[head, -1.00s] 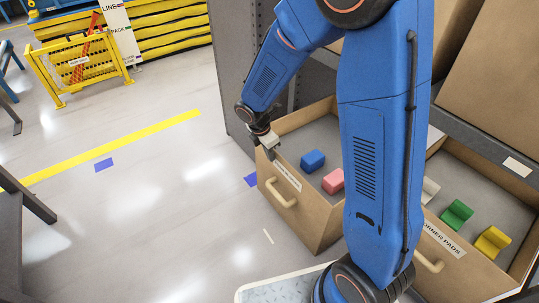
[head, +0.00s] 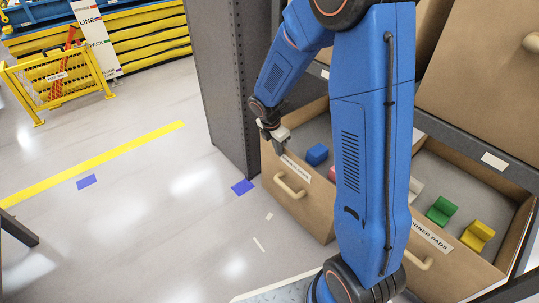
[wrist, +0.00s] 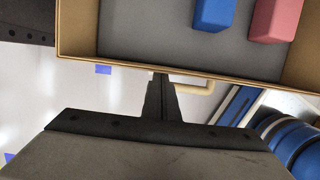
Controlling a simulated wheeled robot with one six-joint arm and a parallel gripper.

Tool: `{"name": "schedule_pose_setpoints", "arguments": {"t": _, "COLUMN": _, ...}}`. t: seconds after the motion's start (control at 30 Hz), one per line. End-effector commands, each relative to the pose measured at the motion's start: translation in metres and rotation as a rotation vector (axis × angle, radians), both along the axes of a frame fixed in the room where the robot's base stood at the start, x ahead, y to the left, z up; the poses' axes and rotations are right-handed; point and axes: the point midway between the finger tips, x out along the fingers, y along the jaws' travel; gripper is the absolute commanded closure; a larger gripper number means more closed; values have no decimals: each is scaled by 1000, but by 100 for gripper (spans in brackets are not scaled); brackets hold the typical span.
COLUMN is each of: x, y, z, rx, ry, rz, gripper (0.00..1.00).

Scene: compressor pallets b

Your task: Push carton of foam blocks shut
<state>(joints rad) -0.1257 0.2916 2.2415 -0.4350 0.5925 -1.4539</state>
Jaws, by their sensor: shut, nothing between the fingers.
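The carton of foam blocks (head: 305,212) is an open-topped brown drawer-like box with a pale handle (head: 290,187), pulled partly out of the shelf. A blue block (head: 317,154) and a pink block (head: 332,173) lie inside; my arm hides part of the pink one and the carton's right side. My gripper (head: 277,148) is shut and empty at the upper left of the carton's front panel, partly over its label. In the wrist view the shut fingertips (wrist: 160,75) meet the outside of the front rim (wrist: 200,62), left of the handle. Exact contact is hard to tell.
A second open carton marked corner pads (head: 440,255), with green and yellow pieces, sticks out at the right. A grey shelf post (head: 225,90) stands left of the foam carton. Closed cartons are above.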

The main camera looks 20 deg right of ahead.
Motion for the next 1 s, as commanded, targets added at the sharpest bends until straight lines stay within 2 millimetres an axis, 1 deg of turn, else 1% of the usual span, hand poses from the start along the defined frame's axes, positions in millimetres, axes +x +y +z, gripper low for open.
{"name": "schedule_pose_setpoints", "arguments": {"t": 0.03, "x": 3, "y": -9, "z": 0, "rx": -1, "ry": 0, "rz": -4, "gripper": 100}}
{"name": "schedule_pose_setpoints", "arguments": {"t": 0.1, "x": 7, "y": -19, "z": 0, "rx": -1, "ry": -1, "rz": -4, "gripper": 100}}
{"name": "schedule_pose_setpoints", "arguments": {"t": 0.6, "x": 35, "y": -91, "z": 0, "rx": 0, "ry": 0, "rz": -4, "gripper": 100}}
{"name": "schedule_pose_setpoints", "arguments": {"t": 0.8, "x": 42, "y": -110, "z": 0, "rx": 0, "ry": 0, "rz": -2, "gripper": 100}}
{"name": "schedule_pose_setpoints", "arguments": {"t": 0.93, "x": 46, "y": -118, "z": 0, "rx": 0, "ry": 0, "rz": -2, "gripper": 100}}
{"name": "schedule_pose_setpoints", "arguments": {"t": 1.0, "x": 46, "y": -118, "z": 0, "rx": 0, "ry": 0, "rz": -1, "gripper": 100}}
